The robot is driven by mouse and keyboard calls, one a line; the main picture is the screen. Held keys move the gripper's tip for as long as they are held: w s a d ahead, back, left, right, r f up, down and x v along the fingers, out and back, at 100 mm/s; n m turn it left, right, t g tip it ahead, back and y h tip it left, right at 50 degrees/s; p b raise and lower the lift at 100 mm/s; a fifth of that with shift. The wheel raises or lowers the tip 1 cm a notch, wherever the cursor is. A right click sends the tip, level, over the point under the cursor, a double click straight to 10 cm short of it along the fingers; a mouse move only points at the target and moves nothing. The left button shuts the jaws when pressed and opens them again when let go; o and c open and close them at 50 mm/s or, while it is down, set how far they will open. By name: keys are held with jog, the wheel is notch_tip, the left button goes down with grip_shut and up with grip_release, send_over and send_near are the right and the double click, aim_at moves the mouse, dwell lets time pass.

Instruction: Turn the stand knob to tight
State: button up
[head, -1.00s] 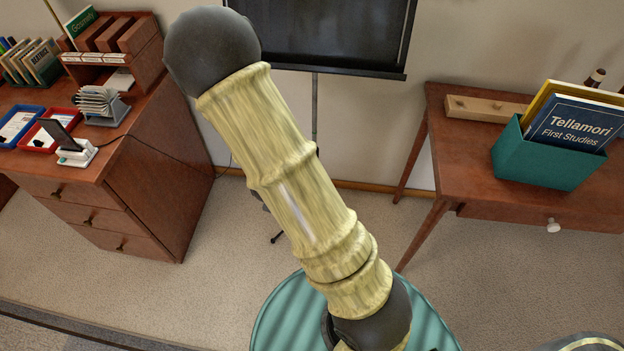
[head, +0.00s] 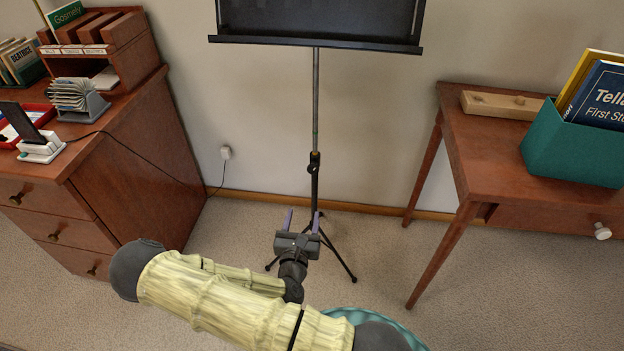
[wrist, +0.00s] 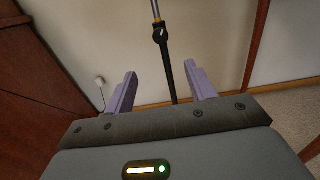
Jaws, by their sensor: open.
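The black music stand (head: 315,105) stands against the wall between the desk and the side table. Its knob (head: 315,158) is on the dark collar partway up the pole, above the tripod legs. In the wrist view the knob (wrist: 160,33) shows a small pale mark, slanted, at the top centre. My gripper (head: 302,216) is open and empty, below the knob and apart from it in the head view. In the wrist view the gap between the purple fingers (wrist: 161,72) frames the lower pole, with the knob beyond and above the fingertips.
A wooden desk (head: 120,175) with drawers stands at left, and a side table (head: 462,150) with a teal book box (head: 572,150) at right. A cable runs from the desk to a wall socket (head: 225,152).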

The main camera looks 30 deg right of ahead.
aim_at(313, 171)
jog(key=b+x, duration=0.3)
jog(key=x, duration=1.4)
jog(key=shift+w+d, duration=0.15)
jog(key=shift+d, duration=0.1)
jog(key=c, duration=1)
jog(key=shift+o, duration=0.2)
